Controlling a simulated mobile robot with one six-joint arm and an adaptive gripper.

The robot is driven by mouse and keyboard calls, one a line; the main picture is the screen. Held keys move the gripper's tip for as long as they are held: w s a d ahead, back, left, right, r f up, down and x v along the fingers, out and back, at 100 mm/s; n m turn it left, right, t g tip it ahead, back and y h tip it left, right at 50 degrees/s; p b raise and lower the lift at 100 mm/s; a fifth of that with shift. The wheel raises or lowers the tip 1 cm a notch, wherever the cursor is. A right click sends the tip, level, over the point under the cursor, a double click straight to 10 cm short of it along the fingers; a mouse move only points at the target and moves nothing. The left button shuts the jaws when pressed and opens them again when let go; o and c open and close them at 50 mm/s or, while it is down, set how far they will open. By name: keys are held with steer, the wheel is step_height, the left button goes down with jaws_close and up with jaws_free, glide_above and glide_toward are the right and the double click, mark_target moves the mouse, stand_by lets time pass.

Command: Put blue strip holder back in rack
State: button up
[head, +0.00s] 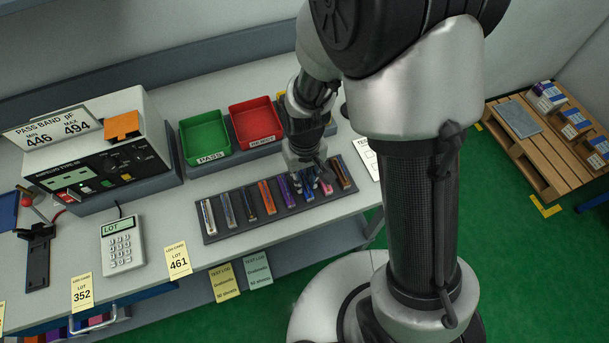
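The rack (285,217) is a long dark grey tray on the bench, holding a row of coloured strip holders. Pale and grey holders stand at its left, then a dark bluish holder (248,205), an orange one (267,197) and a purple one (286,191). A brown holder (343,176) is at the right end. My gripper (309,176) points down over the right part of the rack. Blue and reddish pieces show just below the fingers, partly covered. I cannot tell which holder is the blue one, or whether the fingers grip anything.
Behind the rack are a green PASS bin (204,138) and a red bin (256,124). A tester (104,165), a keypad (122,244) and a lever press (38,255) fill the left bench. A pallet (553,150) stands on the floor at right.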

steer(key=shift+r, duration=0.1)
step_height(320, 180, up, 12)
steer(key=p, duration=0.4)
step_height(320, 180, up, 11)
steer(key=m+t, duration=0.1)
steer(key=t, duration=0.1)
glide_above(304, 177)
steer(key=s+d, duration=0.4)
steer(key=d, duration=0.2)
steer(key=s+d+r+m+t, duration=0.2)
steer(key=s+d+r, duration=0.3)
steer(key=s+r, duration=0.2)
steer(key=shift+s+t, duration=0.3)
steer(key=shift+s, duration=0.95)
steer(key=shift+f+b, duration=0.95)
steer(key=shift+b, duration=0.05)
